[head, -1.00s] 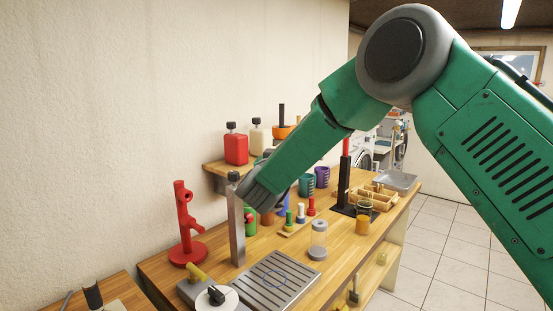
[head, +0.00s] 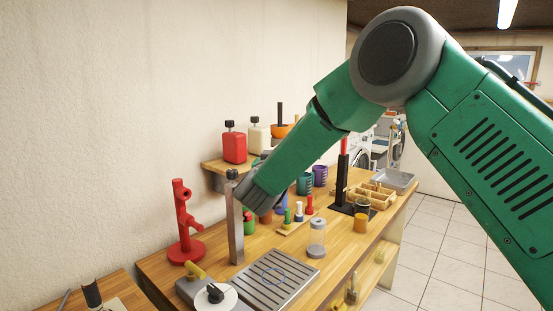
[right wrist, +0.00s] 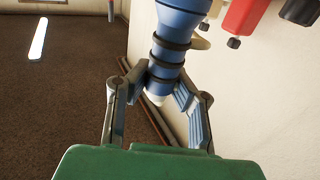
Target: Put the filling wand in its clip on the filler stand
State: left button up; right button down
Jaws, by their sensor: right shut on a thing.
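My right gripper (right wrist: 160,88) is shut on a blue, tapered piece with dark rings and a pale tip (right wrist: 168,48), which looks like the filling wand. A red stand (head: 184,225) with a round base, an upright post and short side arms stands near the wall. A grey metal post (head: 235,230) with a dark knob stands right of it, just left of my wrist. I cannot tell which of them is the filler stand, and no clip is clearly visible. My left gripper is out of view.
Bottles, including a red one (head: 235,147), occupy the wall shelf.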

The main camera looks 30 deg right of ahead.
jog(key=shift+a+r, duration=0.2)
jog(key=shift+r, duration=0.1)
jog(key=shift+d, duration=0.15)
jog(key=shift+p, duration=0.3)
jog(key=shift+a, duration=0.45)
dwell(0.3)
jog(key=shift+f, duration=0.15)
